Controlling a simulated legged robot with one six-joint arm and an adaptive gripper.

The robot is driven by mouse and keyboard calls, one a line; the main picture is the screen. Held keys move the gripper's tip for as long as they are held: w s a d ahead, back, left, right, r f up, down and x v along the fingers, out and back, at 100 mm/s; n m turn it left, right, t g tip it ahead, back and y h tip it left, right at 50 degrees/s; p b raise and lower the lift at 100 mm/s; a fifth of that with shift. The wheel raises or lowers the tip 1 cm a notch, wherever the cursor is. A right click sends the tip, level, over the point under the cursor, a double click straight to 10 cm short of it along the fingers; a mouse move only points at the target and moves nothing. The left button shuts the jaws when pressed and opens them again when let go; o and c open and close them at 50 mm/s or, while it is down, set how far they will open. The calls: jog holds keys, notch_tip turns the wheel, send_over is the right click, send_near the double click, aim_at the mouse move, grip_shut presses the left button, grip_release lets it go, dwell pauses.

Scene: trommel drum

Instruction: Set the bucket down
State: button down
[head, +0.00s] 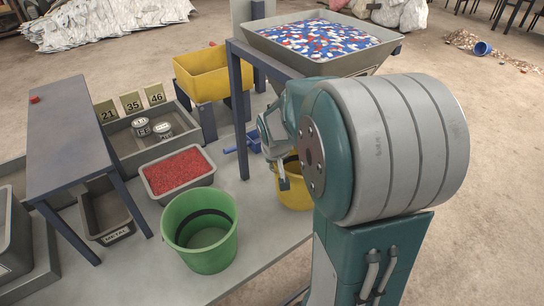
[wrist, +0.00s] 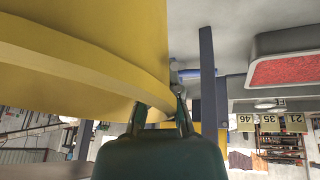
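The yellow bucket (head: 296,194) is right of the green bucket, largely hidden behind my arm. My gripper (head: 280,168) is at its left side, with one finger showing against the outside of its wall. In the wrist view, which is upside down, the yellow bucket (wrist: 75,50) fills the upper left. My gripper (wrist: 163,112) has a finger on either side of its rim and looks shut on it.
A green bucket (head: 203,258) and a tray of red granules (head: 211,173) stand to the left on the grey platform (head: 150,270). A hopper of blue, red and white flakes (head: 375,60) stands behind on dark legs. A yellow bin (head: 190,84) is at back left.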

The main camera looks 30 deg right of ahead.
jog(key=w+d+f, duration=0.2)
jog(key=w+f, duration=0.1)
jog(key=w, duration=0.1)
jog(key=shift+d+f, duration=0.25)
jog(key=shift+w+f, duration=0.1)
jog(key=c, duration=0.8)
grip_release()
